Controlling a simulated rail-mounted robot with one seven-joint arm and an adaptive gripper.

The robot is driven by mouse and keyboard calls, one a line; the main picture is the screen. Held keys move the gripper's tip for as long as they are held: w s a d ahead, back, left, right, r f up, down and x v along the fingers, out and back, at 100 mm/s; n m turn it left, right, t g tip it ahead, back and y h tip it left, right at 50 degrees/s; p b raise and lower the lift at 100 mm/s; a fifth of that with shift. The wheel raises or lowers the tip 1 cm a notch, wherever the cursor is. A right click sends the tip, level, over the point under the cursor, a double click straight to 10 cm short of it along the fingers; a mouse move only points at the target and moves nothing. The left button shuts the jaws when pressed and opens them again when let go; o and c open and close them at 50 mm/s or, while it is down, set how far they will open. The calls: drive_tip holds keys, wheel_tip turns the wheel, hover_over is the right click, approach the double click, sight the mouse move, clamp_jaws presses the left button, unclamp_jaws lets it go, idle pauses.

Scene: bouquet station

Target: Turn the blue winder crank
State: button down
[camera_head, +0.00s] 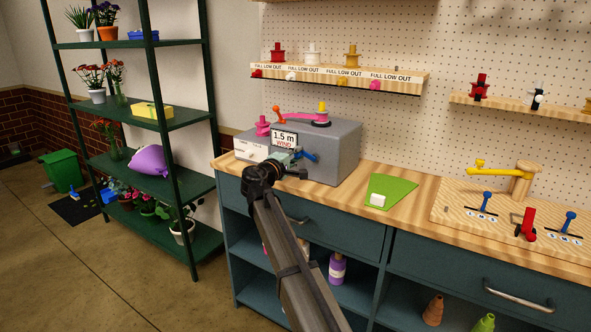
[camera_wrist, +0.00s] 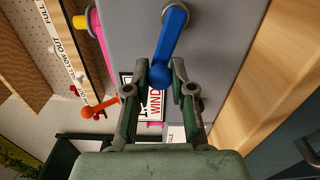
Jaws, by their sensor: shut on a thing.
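The blue winder crank (camera_head: 308,156) is on the front of the grey winder box (camera_head: 335,150). In the wrist view the blue crank (camera_wrist: 174,38) runs from a round hub at the top down to its free end between my fingertips. My gripper (camera_wrist: 161,72) is shut on that free end, one finger on each side. In the head view my gripper (camera_head: 293,160) is in front of the box, and my arm hides part of the box's lower front. A sign (camera_head: 284,138) reading "1.5 m WIND" is just left of the crank.
A pink arm and spools with an orange lever (camera_head: 279,114) are on top of the box. A green mat (camera_head: 390,192) with a white block (camera_head: 377,200) lies to the right on the bench. A wooden board (camera_head: 455,210) with levers is farther right. Green shelving (camera_head: 185,120) stands left.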

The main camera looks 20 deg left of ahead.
drive_tip(key=shift+w+d+r+m+b, duration=0.1)
drive_tip(key=shift+w+r+m+b, duration=0.15)
drive_tip(key=shift+r+m+b, duration=0.55)
drive_tip(key=shift+f, duration=0.1)
drive_tip(key=c, duration=1)
unclamp_jaws()
drive_tip(key=shift+w+d+f, duration=0.1)
drive_tip(key=shift+f, duration=0.15)
drive_tip(key=shift+m, duration=0.3)
